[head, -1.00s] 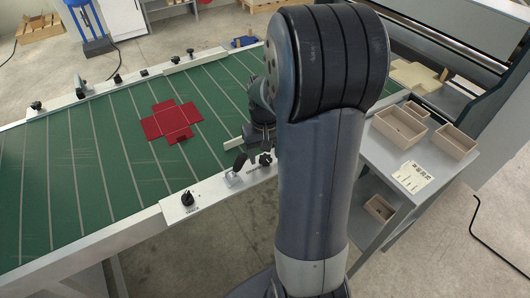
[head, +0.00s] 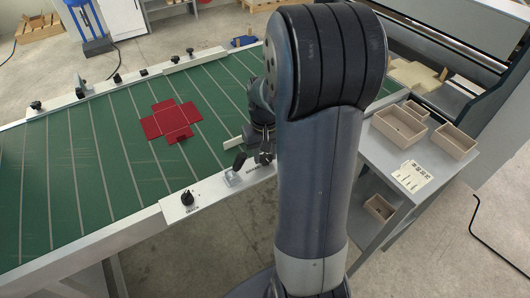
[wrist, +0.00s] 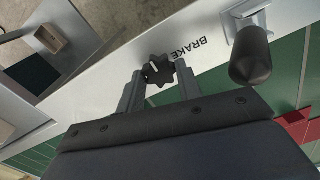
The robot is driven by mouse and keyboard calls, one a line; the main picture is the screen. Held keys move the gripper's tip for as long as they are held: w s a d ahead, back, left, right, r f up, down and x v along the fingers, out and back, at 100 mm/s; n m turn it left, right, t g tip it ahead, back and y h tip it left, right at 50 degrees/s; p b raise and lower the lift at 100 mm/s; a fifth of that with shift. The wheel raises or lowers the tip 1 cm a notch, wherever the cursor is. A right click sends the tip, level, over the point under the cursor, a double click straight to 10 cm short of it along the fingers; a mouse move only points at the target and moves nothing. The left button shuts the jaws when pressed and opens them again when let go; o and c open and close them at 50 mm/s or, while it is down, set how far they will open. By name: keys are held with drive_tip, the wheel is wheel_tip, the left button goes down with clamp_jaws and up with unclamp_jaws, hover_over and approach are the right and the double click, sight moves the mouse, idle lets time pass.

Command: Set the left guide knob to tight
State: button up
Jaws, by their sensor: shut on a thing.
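In the wrist view a black star-shaped knob (wrist: 158,69) with a pale pointer line sits on the white rail, between the two fingers of my gripper (wrist: 160,78). The fingers are shut on it from both sides. In the head view my gripper (head: 264,156) is at the near rail, partly behind my arm, and hides most of that knob. Another black knob (head: 187,198) stands further left on the same near rail, with small lettering beside it that I cannot read. No guide or tight marking is readable beside the held knob.
A lever with a black handle (wrist: 250,57) stands close to the held knob, with "BRAKE" lettering (wrist: 187,49) between them. A red flat box blank (head: 168,121) lies on the green belt (head: 75,170). A grey side table (head: 365,170) with wooden trays stands right.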

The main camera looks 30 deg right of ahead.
drive_tip(key=m, duration=0.9)
drive_tip(key=shift+b, duration=0.3)
drive_tip(key=m, duration=0.4)
drive_tip(key=shift+m, duration=2.5)
drive_tip(key=o, duration=1)
drive_tip(key=shift+s, duration=0.1)
drive_tip(key=shift+c, duration=0.2)
drive_tip(key=shift+r, duration=0.1)
